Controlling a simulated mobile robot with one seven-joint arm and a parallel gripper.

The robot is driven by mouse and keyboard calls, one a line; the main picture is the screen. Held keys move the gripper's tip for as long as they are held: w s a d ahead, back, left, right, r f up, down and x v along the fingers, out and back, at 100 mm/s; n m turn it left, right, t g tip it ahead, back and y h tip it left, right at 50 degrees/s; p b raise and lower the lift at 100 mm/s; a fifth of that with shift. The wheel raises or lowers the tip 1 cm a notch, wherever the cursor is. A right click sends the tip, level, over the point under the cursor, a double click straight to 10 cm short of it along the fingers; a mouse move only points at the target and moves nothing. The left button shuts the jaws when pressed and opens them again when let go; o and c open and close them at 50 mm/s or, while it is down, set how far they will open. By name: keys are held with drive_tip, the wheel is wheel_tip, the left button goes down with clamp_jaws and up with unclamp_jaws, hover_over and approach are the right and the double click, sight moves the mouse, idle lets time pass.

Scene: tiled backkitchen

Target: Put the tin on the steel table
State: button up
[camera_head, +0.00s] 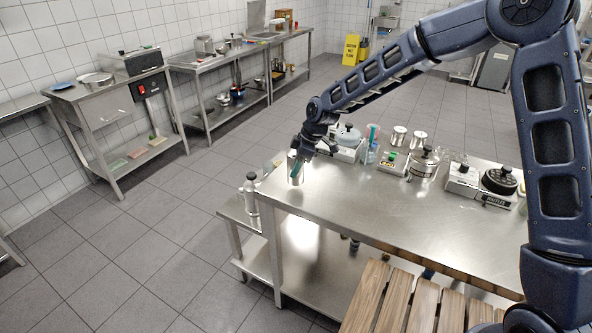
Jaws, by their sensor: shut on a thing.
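The steel table (365,209) stands in the middle right of the head view, its bare top shiny and clear at the front. My gripper (296,168) points down over the table's far left corner. It is shut on the tin (298,179), a small silvery cylinder that looks upright. The tin's upper part is partly hidden by the fingers. I cannot tell whether its base touches the tabletop or hangs just above it.
A bottle (251,193) stands on a lower side surface at left. A wooden slatted surface (408,305) is in front.

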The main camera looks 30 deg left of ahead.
drive_tip(key=shift+f, duration=1.1)
drive_tip(key=shift+f, duration=0.1)
drive_tip(key=o, duration=1.2)
drive_tip(key=v, duration=1.2)
